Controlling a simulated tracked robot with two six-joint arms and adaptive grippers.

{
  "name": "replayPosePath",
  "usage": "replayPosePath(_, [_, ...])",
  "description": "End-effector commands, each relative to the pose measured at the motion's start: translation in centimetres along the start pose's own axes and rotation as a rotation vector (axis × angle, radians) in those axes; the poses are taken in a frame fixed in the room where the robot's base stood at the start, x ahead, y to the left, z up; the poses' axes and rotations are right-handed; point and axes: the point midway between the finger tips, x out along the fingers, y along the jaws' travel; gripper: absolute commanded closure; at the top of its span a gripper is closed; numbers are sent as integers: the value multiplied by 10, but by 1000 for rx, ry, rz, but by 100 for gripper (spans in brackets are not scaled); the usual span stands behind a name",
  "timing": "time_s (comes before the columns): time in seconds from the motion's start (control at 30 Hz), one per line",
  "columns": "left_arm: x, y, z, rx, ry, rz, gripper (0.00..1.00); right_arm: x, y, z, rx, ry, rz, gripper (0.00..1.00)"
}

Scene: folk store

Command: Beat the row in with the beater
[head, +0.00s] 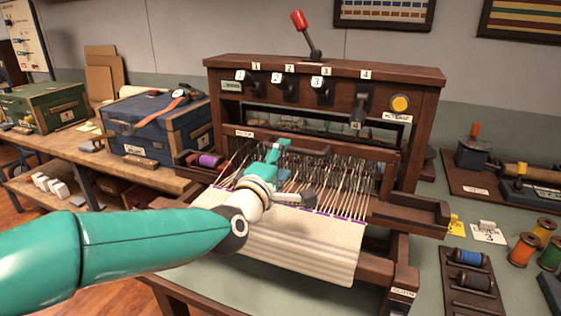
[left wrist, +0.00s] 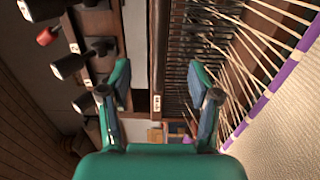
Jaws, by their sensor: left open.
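The wooden loom (head: 325,66) stands on the table. A wooden bar (head: 345,153), which looks like the beater, runs across it and bears a small white label at its left end. Warp threads (head: 345,190) run to a pale striped cloth (head: 300,240) with a purple row along its edge. My left gripper (head: 282,155) is over the threads near the bar; it partly hides both. In the left wrist view its fingers (left wrist: 162,80) are apart, and the labelled bar (left wrist: 158,45) shows between and beyond them. Contact cannot be told. My right gripper is out of view.
Numbered levers and a red-handled lever (head: 305,32) rise on the loom. A purple spool (head: 208,160) lies at its left. A blue chest (head: 155,128) stands further left. Spools (head: 524,249) and a rack (head: 470,280) lie at right.

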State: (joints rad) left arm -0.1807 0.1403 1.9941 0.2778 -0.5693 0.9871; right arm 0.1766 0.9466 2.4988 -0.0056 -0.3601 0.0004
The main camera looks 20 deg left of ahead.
Motion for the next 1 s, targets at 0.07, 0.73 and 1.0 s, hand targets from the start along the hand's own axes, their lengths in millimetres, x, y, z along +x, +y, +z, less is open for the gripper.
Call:
replayPosePath(0.07, [-3, 0, 0, 0, -1, 0, 38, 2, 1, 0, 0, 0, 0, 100])
replayPosePath(0.73, [-56, 0, 0, 0, -1, 1, 38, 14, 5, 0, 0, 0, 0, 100])
replayPosePath(1.0, [-76, 0, 0, 0, 0, 1, 38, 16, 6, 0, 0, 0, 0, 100])
